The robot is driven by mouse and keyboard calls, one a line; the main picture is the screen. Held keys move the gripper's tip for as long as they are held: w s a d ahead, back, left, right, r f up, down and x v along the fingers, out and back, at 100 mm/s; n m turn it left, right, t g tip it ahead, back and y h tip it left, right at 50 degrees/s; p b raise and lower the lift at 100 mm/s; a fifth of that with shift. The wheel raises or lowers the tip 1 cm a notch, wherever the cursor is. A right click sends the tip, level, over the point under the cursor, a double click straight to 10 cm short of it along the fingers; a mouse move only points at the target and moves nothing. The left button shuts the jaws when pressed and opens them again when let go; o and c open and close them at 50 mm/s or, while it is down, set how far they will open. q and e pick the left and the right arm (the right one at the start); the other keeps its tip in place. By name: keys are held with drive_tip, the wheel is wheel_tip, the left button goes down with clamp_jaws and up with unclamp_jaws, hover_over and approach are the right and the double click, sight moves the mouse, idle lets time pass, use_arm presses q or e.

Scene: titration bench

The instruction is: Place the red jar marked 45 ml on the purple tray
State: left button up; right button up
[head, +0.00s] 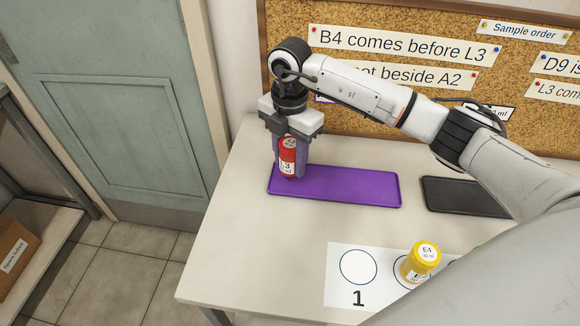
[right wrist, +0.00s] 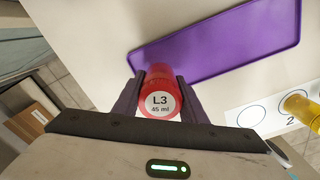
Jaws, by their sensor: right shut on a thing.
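My right gripper (head: 288,165) points down and is shut on the red jar, one finger on each side. The jar is upright at the left end of the purple tray (head: 345,188). I cannot tell whether its base touches the tray. The tray also shows in the right wrist view (right wrist: 225,45), and the rest of it is empty. My left gripper is not in view.
A yellow jar (head: 421,261) stands on a white numbered sheet (head: 340,290) at the table's front. A black tray (head: 465,197) lies right of the purple one, partly behind my arm. A corkboard (head: 290,20) with notes stands behind. The table's left front is clear.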

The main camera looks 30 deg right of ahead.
sight(290, 143)
drive_tip(key=shift+f, duration=1.5)
drive_tip(key=shift+f, duration=0.1)
drive_tip(key=shift+f, duration=0.15)
drive_tip(key=o, duration=0.8)
wheel_tip(290, 143, up, 13)
drive_tip(key=shift+f+b, duration=0.2)
drive_tip(key=shift+b, duration=0.2)
